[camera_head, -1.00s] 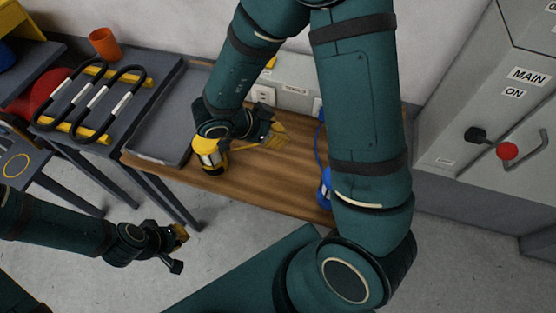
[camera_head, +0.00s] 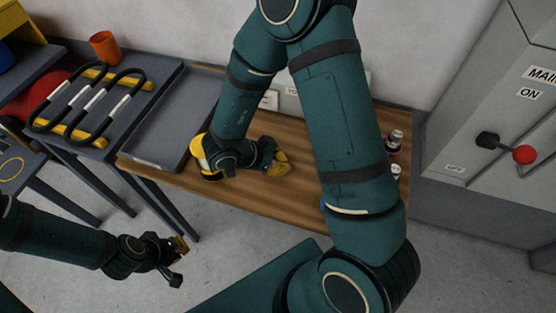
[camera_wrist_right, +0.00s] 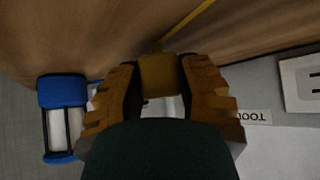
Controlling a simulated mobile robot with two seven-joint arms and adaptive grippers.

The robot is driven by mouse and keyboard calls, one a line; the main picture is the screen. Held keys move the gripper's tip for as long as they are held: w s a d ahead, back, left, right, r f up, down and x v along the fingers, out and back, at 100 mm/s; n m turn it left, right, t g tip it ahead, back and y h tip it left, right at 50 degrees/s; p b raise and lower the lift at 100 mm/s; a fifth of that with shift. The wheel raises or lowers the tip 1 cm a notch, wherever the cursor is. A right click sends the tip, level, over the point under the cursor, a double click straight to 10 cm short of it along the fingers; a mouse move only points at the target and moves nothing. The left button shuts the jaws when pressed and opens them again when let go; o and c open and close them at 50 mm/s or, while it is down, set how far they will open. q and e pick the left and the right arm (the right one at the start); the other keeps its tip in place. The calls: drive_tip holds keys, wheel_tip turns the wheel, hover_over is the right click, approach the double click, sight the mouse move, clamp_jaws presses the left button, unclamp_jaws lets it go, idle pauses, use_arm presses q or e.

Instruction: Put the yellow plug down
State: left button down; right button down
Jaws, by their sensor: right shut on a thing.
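My right gripper (camera_head: 282,165) is over the wooden bench (camera_head: 245,198), and its yellowish fingers also show in the right wrist view (camera_wrist_right: 160,98). It is shut on the yellow plug (camera_wrist_right: 158,75), a small dull-yellow block between the fingers. A thin yellow cable (camera_wrist_right: 190,24) runs up and right from near the plug. I cannot tell whether the plug touches the bench. A yellow, black and white device (camera_head: 205,158) stands left of the gripper, partly behind my arm. My left gripper (camera_head: 182,260) is empty, with its fingers apart, low in front of the bench.
A grey tray (camera_head: 160,158) lies at the bench's left end. A side table carries black handles and an orange cup (camera_head: 104,47). A blue device (camera_wrist_right: 62,92) shows in the wrist view. Cans (camera_head: 395,142) stand at the bench's right end. A lever cabinet (camera_head: 470,125) is at right.

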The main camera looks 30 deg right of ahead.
drive_tip(key=shift+f, duration=0.4)
drive_tip(key=shift+f, duration=0.15)
drive_tip(key=c, duration=0.7)
unclamp_jaws()
drive_tip(key=shift+r, duration=0.45)
drive_tip(key=shift+p+v, duration=2)
drive_tip(key=shift+v, duration=4.15)
